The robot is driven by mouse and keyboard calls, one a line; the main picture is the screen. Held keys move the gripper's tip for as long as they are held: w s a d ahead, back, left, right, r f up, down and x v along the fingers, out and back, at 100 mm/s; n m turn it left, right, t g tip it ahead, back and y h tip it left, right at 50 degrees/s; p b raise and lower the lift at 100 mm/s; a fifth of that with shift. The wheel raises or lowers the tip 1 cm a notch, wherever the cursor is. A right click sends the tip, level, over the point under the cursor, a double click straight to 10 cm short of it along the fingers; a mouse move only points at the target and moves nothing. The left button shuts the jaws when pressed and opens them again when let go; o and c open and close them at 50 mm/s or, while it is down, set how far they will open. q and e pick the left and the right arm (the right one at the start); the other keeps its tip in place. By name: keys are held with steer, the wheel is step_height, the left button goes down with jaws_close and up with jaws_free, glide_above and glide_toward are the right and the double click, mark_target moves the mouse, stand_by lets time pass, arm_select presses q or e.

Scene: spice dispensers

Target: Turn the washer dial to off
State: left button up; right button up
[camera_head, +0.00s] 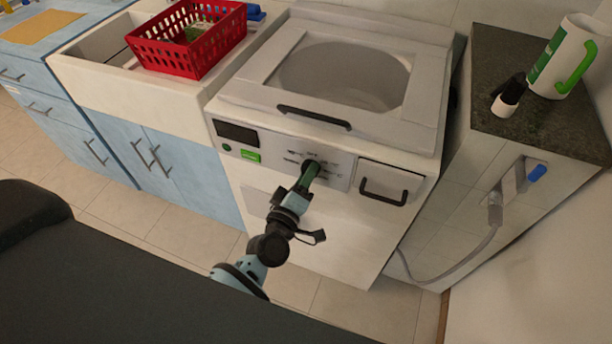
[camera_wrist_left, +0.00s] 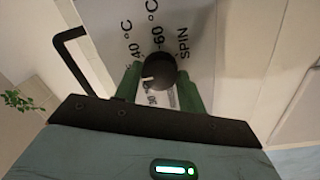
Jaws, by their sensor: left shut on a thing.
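The washer (camera_head: 340,226) is a white top-loader with a grey control panel on its front. Its black round dial (camera_wrist_left: 158,69) shows in the left wrist view, with a short white mark pointing to the left side. Labels around it read 40 °C, 60 °C and SPIN; a lower label is partly hidden. In the head view the dial is mostly covered by my left gripper (camera_head: 309,171). The green fingers of my left gripper (camera_wrist_left: 159,88) are shut on the dial, one on each side. My right gripper is not in view.
The washer has a lid handle (camera_head: 313,118), a drawer handle (camera_head: 383,193) and a green button (camera_head: 250,156). A red basket (camera_head: 176,58) stands on the sink at left. A mug (camera_head: 561,58) and a small bottle (camera_head: 507,98) stand on the right counter.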

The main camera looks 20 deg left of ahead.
arm_select(q)
steer(key=o, duration=1)
steer(key=shift+s, duration=0.15)
steer(key=s, duration=0.7)
steer(key=shift+s+a+f, duration=0.2)
steer(key=shift+s+a, duration=0.05)
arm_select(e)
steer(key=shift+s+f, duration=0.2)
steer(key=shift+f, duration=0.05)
arm_select(q)
steer(key=shift+s, duration=0.1)
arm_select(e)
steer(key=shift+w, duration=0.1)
